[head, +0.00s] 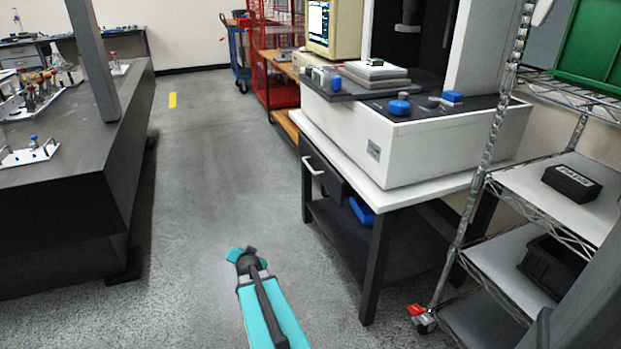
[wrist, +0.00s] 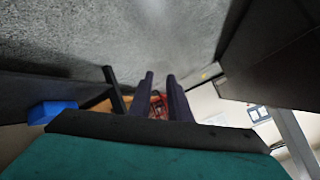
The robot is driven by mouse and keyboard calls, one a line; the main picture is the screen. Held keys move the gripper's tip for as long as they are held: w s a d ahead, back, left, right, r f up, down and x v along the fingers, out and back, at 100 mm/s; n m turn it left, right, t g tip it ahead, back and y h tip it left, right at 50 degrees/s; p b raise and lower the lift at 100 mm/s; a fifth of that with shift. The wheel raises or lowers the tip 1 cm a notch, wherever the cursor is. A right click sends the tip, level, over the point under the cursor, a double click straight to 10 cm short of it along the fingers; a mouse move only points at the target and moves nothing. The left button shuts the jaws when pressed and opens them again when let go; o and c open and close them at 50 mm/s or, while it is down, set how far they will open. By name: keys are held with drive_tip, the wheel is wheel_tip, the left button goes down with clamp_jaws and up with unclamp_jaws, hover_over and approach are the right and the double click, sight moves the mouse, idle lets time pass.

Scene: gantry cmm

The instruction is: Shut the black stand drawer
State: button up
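The black stand (head: 374,262) with a white top is at the right of the head view. Its black drawer (head: 327,180), with a pale bar handle (head: 312,168), is under the top at the left end. I cannot tell exactly how far the drawer stands out. My arm reaches forward over the floor, left of and nearer than the drawer. In the wrist view my gripper (wrist: 161,76) has two dark fingers apart with nothing between them. It touches nothing visible. The drawer cannot be made out clearly in the wrist view.
A white measuring machine (head: 400,150) sits on the stand; a blue item (head: 361,210) is beneath. A wire shelf (head: 520,275) stands at near right. A large black table (head: 70,190) is left. The aisle floor (head: 215,170) between is clear. A red cage (head: 275,70) is farther back.

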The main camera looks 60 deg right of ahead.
drive_tip(key=s+d+r+m+t+h+b, duration=0.1)
drive_tip(key=s+d+r+m+h+b, duration=0.2)
drive_tip(key=d, duration=0.5)
drive_tip(key=s+d+r+m+t+h+b, duration=0.1)
drive_tip(key=s+d+r+h+b, duration=0.1)
drive_tip(key=d+r+b, duration=0.45)
drive_tip(key=m+t+h+b, duration=0.1)
drive_tip(key=m+h+b, duration=0.2)
drive_tip(key=m+h, duration=0.15)
approach(310, 167)
drive_tip(key=s+a+f, duration=0.1)
drive_tip(key=a, duration=0.1)
drive_tip(key=shift+s+a+f+n, duration=0.15)
drive_tip(key=shift+s+f+n, duration=0.05)
drive_tip(key=shift+n, duration=0.25)
drive_tip(key=shift+b+x, duration=2.45)
drive_tip(key=shift+x, duration=4.45)
clamp_jaws()
